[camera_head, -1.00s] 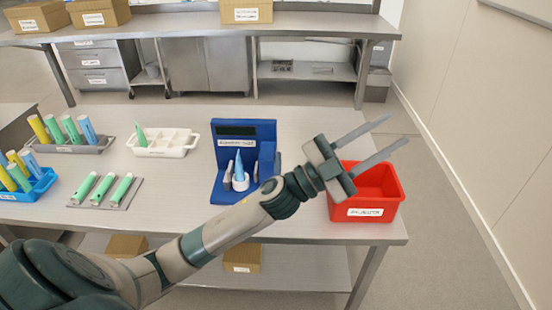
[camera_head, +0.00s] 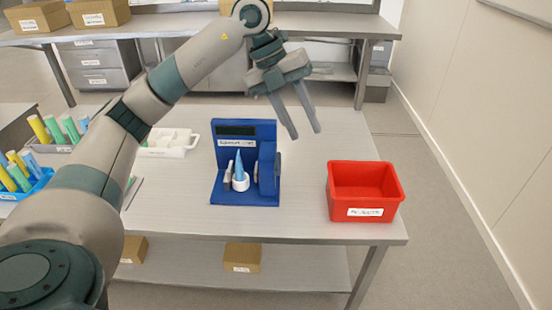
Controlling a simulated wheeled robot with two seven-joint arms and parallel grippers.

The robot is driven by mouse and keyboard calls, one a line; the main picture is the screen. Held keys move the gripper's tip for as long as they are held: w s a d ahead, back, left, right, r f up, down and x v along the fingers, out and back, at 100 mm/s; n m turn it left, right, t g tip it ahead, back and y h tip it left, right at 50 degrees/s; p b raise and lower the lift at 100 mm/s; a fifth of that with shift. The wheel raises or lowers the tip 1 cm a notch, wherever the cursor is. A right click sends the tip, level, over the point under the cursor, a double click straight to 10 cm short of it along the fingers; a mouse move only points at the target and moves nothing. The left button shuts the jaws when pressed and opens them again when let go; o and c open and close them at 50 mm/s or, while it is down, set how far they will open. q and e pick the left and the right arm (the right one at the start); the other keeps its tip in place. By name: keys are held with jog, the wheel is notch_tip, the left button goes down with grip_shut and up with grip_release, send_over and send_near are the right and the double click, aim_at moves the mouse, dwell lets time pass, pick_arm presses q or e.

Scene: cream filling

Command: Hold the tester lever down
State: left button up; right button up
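The blue tester (camera_head: 246,140) stands on the metal table, with a dark display on its upright back. A blue cone-shaped tube (camera_head: 239,166) stands upright in its white round holder (camera_head: 240,183), with grey pads beside it. A grey piece that looks like the lever (camera_head: 277,168) shows at the tester's right side. My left gripper (camera_head: 306,134) is open and empty. Its fingers point down, above and to the right of the tester, apart from it. My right gripper is not in view.
A red labelled bin (camera_head: 365,190) stands at the table's right end. A white tray (camera_head: 170,145) and a blue tray of tubes (camera_head: 40,184) are at the left, partly hidden by my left arm. The table between tester and bin is clear.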

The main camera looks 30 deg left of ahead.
pick_arm(q)
jog(key=s+a+r+n+y, duration=0.1)
jog(key=a+r+n+y, duration=0.1)
jog(key=a, duration=0.8)
jog(key=shift+r+y, duration=0.65)
jog(key=shift+y, duration=0.05)
jog(key=shift+d+f, duration=0.1)
jog(key=shift+f, duration=0.1)
jog(key=p, duration=0.4)
send_near(277, 163)
jog(key=f, duration=0.4)
jog(key=d+f, duration=0.1)
jog(key=f, duration=0.1)
jog(key=shift+w+d+f, duration=0.1)
jog(key=shift+w+f, duration=0.1)
jog(key=shift+w+d+f, duration=0.15)
jog(key=shift+f, duration=0.8)
jog(key=shift+c, duration=0.6)
grip_shut()
